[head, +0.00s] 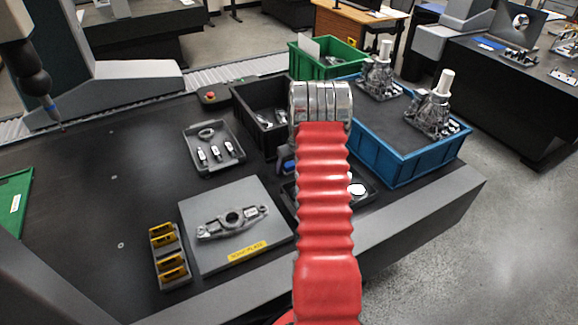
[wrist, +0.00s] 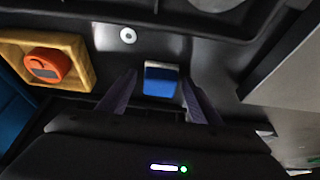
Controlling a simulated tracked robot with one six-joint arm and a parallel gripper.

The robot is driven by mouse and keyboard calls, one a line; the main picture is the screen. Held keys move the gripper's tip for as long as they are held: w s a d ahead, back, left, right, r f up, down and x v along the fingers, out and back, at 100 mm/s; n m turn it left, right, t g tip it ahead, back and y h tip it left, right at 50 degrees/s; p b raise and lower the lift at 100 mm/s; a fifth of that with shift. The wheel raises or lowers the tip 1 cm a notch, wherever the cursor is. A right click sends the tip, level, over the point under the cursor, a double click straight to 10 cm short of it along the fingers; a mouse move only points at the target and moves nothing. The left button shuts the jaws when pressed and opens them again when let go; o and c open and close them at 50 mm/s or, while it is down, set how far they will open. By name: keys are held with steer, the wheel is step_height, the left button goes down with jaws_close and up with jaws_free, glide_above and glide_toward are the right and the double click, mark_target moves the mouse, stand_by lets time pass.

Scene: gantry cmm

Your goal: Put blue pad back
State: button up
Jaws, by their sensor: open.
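A small blue pad (wrist: 161,86) with a white band along its top edge shows in the wrist view. It lies between the two dark fingers of my gripper (wrist: 158,78). The fingers are spread, with a visible gap on each side of the pad. I cannot tell how far the pad is below the fingertips. A dark tray (head: 373,197) shows partly behind the arm there.
An orange part (wrist: 47,66) sits in a yellow frame (wrist: 85,62) left of my gripper. A white ring (wrist: 127,36) lies beyond it. The blue crate (head: 408,160), black bin (head: 246,107) and grey plate (head: 210,258) surround the arm. The table's left part is mostly clear.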

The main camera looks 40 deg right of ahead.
steer(key=shift+r, duration=0.2)
steer(key=v, duration=1.2)
stand_by(0.7)
